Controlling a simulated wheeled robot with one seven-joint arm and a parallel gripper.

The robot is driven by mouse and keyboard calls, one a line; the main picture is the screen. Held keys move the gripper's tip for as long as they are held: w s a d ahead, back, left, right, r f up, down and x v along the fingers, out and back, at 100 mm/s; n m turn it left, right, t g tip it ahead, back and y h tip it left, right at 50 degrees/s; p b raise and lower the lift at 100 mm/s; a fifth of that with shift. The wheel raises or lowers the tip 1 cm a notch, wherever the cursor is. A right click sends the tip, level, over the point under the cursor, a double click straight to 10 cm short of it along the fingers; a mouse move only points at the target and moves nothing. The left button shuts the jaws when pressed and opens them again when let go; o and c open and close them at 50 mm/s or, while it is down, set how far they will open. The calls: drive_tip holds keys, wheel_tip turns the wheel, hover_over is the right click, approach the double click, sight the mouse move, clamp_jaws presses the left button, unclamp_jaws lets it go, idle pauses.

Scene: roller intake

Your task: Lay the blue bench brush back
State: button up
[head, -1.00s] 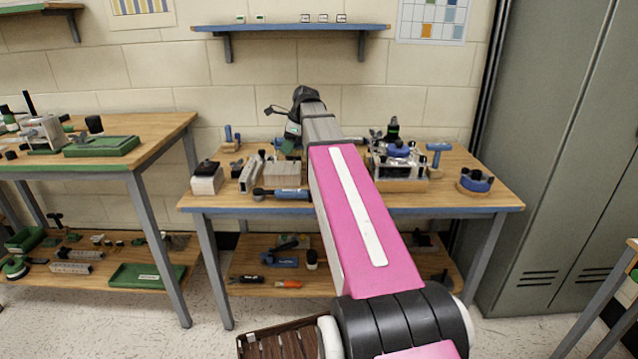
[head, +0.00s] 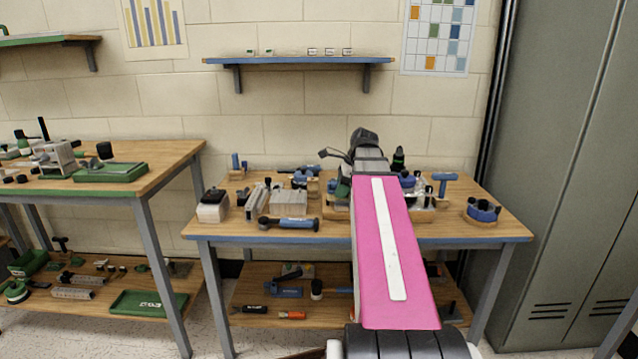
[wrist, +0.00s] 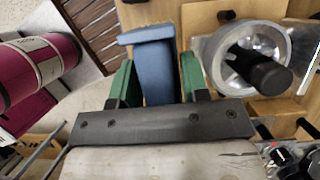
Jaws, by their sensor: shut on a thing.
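In the wrist view, my gripper (wrist: 156,78) has its two green fingers closed on a blue piece (wrist: 152,62) with a wider, flat far end. I take it to be the blue bench brush; no bristles show. In the head view the fingers and the held piece are hidden behind my pink arm, which reaches over the right half of the wooden bench (head: 330,228) with the blue front edge.
A round metal cup with a black knob (wrist: 250,58) is right of the held piece.

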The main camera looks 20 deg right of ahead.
drive_tip(key=s+d, duration=0.3)
approach(346, 229)
drive_tip(key=shift+x, duration=2.7)
drive_tip(key=shift+w+a+f, duration=0.15)
drive_tip(key=shift+w+f, duration=0.05)
drive_tip(key=shift+f, duration=0.2)
drive_tip(key=o, duration=1.3)
drive_tip(key=shift+c, duration=0.2)
drive_tip(key=shift+r, duration=0.15)
drive_tip(key=v, duration=1)
drive_tip(key=shift+r, duration=0.2)
